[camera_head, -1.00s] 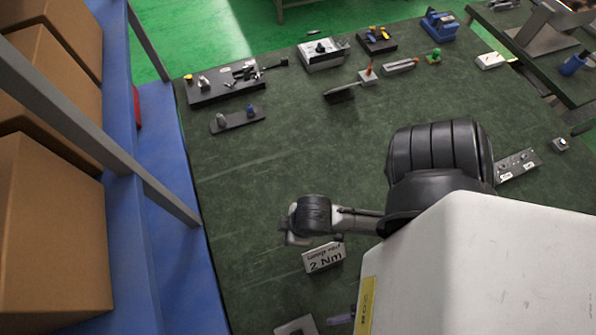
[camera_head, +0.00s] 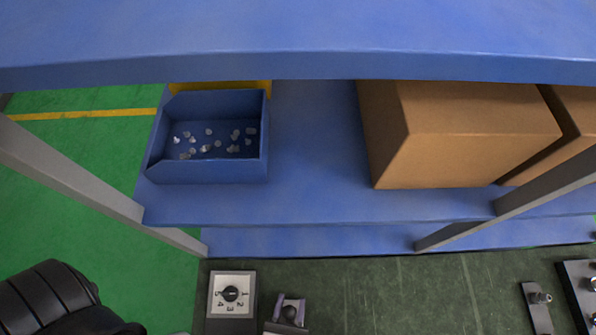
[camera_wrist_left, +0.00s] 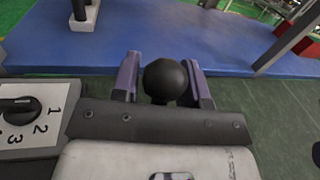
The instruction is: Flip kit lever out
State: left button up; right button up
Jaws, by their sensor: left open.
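The kit lever shows as a round black knob (camera_head: 290,313) at the bottom of the head view, to the right of the numbered dial; it also shows large in the left wrist view (camera_wrist_left: 165,80). My left gripper (camera_head: 291,298) has its two purple fingers on either side of the knob. In the left wrist view the fingers (camera_wrist_left: 161,62) are open around it, with the knob very near both; I cannot tell whether they touch it. The lever's shaft and base are hidden. My right gripper is not in view.
A white dial plate (camera_head: 232,281) with a black knob stands close left of the gripper. Behind is a blue shelf (camera_head: 320,208) with a blue bin (camera_head: 210,168) and cardboard boxes (camera_head: 460,140). Grey posts flank it.

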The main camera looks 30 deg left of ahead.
aim_at(293, 318)
pick_arm(q)
jog(key=shift+c, duration=0.3)
grip_shut()
dwell(0.3)
jog(key=t, duration=0.1)
jog(key=s+d+t, duration=0.1)
jog(key=shift+s+r+m+t+y+b, duration=0.25)
jog(key=shift+r+m+t+y+b, duration=0.05)
jog(key=shift+m+t+y+b, duration=0.1)
jog(key=shift+s+d+r+m+t+y+b, duration=0.15)
jog(key=shift+s+d+m+t+b, duration=0.2)
jog(key=shift+t, duration=0.3)
jog(key=shift+s+d+f+m+t+y+b, duration=0.1)
jog(key=shift+s+d+t+b, duration=0.1)
jog(key=shift+s+t, duration=0.35)
jog(key=shift+s+d+r+m+t+y+b, duration=0.15)
jog(key=shift+s+d+t+b, duration=0.1)
jog(key=shift+t, duration=0.55)
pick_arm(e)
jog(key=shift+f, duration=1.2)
pick_arm(q)
jog(key=shift+f, duration=0.1)
